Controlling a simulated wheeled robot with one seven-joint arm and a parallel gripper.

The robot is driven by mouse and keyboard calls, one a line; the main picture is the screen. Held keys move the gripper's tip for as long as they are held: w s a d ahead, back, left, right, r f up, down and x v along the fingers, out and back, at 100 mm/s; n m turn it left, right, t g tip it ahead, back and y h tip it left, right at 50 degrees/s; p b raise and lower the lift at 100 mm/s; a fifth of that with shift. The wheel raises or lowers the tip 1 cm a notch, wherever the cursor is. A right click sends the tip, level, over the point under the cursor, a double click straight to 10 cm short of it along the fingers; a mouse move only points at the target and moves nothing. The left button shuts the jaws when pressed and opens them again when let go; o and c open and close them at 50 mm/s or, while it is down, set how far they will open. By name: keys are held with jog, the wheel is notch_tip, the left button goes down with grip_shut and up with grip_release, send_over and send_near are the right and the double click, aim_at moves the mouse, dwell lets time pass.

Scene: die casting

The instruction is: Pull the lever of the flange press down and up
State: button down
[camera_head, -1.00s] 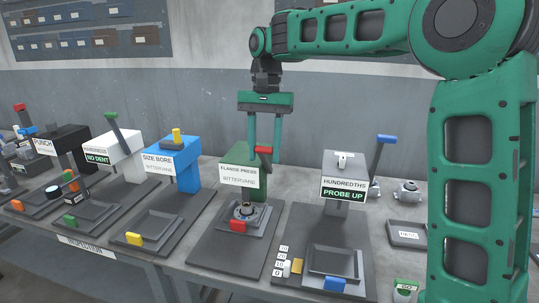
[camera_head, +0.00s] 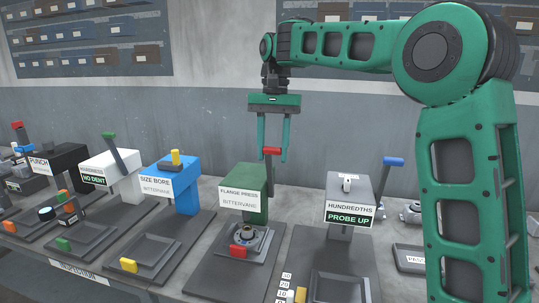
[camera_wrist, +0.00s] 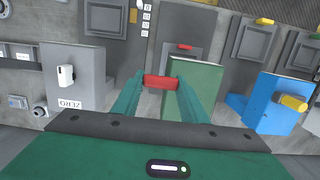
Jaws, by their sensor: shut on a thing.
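The flange press (camera_head: 244,182) is a green block with a white label in the head view; its green body also shows in the wrist view (camera_wrist: 192,95). Its lever has a red handle (camera_head: 271,150) on a dark arm, standing up above the press top. My gripper (camera_head: 272,154) points down with its two green fingers on either side of the red handle, shut on it. In the wrist view the handle (camera_wrist: 160,82) spans the fingertips. A flange part (camera_head: 247,237) sits in the press's base fixture, behind a red tab (camera_head: 238,251).
The blue size bore station (camera_head: 185,195) stands left of the press, with the white hardness station (camera_head: 125,185) beyond it. The grey hundredths station (camera_head: 348,190), with its blue-topped lever (camera_head: 393,161), stands to the right.

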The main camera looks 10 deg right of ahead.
jog(key=shift+w+d, duration=0.1)
dwell(0.3)
jog(key=c, duration=1.1)
grip_release()
jog(key=r, duration=0.3)
jog(key=w+r, duration=0.1)
jog(key=r, duration=0.6)
jog(key=shift+w+d+r, duration=0.2)
jog(key=shift+d+r, duration=0.05)
jog(key=shift+r, duration=0.05)
